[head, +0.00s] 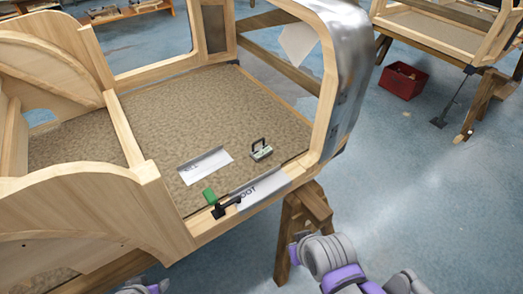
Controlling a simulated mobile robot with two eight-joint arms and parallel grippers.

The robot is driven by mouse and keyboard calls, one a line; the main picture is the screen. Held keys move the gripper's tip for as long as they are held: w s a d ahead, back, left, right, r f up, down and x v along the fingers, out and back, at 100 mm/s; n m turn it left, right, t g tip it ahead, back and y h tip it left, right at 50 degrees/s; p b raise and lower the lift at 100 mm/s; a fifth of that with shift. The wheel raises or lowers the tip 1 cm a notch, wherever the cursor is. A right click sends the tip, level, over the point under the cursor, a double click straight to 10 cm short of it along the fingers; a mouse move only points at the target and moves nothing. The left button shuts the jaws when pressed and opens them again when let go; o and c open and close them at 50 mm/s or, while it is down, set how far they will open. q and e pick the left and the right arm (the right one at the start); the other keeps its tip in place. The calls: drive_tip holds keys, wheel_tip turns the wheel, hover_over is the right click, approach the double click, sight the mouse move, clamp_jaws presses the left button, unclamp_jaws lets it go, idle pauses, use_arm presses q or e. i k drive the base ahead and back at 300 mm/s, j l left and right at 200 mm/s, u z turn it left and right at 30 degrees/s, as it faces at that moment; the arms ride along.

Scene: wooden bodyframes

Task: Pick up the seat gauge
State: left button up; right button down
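A small block with a black loop handle (261,152) rests on the brown patterned floor panel of the wooden bodyframe, near its right front corner. It looks like the seat gauge, but I cannot read any marking on it. My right arm's grey and purple links show at the bottom right, outside the frame and below the block. A small bit of my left arm shows at the bottom edge, left of centre. Neither gripper's fingers are in view, and neither arm touches the block.
A white lettered plate (205,165) lies left of the block. A green piece (209,195), a black tool (226,207) and another lettered plate (262,190) are at the front sill. A wooden trestle (303,225) stands below. A red crate (403,80) sits on the blue floor.

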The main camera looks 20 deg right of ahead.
sight(259, 153)
drive_tip(key=i+l+u, duration=0.15)
drive_tip(key=u, duration=0.25)
drive_tip(key=i+l+u, duration=0.25)
drive_tip(key=u, duration=0.15)
